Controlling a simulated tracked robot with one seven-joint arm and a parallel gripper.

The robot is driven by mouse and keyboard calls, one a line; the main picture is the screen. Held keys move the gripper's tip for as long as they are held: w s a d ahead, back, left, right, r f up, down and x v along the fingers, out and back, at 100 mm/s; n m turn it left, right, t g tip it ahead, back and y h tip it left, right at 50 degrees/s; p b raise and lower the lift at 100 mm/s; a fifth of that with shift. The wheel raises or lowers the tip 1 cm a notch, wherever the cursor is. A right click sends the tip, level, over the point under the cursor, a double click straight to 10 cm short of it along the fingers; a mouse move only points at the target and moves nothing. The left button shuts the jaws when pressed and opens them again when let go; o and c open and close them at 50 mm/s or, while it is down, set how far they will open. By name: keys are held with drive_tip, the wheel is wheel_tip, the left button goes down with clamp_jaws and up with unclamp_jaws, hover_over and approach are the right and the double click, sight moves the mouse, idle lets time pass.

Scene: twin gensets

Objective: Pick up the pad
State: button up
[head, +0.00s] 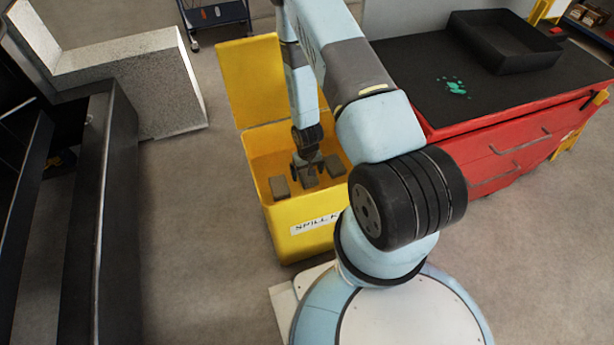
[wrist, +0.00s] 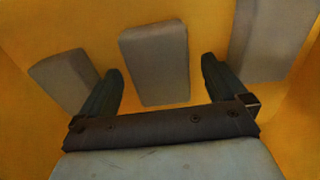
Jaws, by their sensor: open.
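Three grey pads lie inside a yellow spill-kit bin (head: 302,240) in the head view. The left pad (head: 279,186) is in plain sight, the middle pad (head: 308,180) is partly behind my gripper (head: 306,172), and the right pad (head: 334,166) is partly seen. In the wrist view my gripper (wrist: 161,82) is open, with its two fingers on either side of the middle pad (wrist: 155,62). Nothing is held. The left pad (wrist: 62,80) and right pad (wrist: 268,38) lie outside the fingers. I cannot tell how far the fingertips are above the pads.
The bin's yellow lid (head: 250,80) stands open at the back. A red cabinet (head: 500,150) with a black top, a black tray (head: 505,42) and green bits (head: 454,87) is at the right. A speckled grey block (head: 135,85) and dark frame (head: 108,200) stand left.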

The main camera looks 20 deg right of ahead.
drive_tip(key=shift+f, duration=0.7)
drive_tip(key=c, duration=1.1)
drive_tip(key=shift+r, duration=0.1)
drive_tip(key=shift+r, duration=4.95)
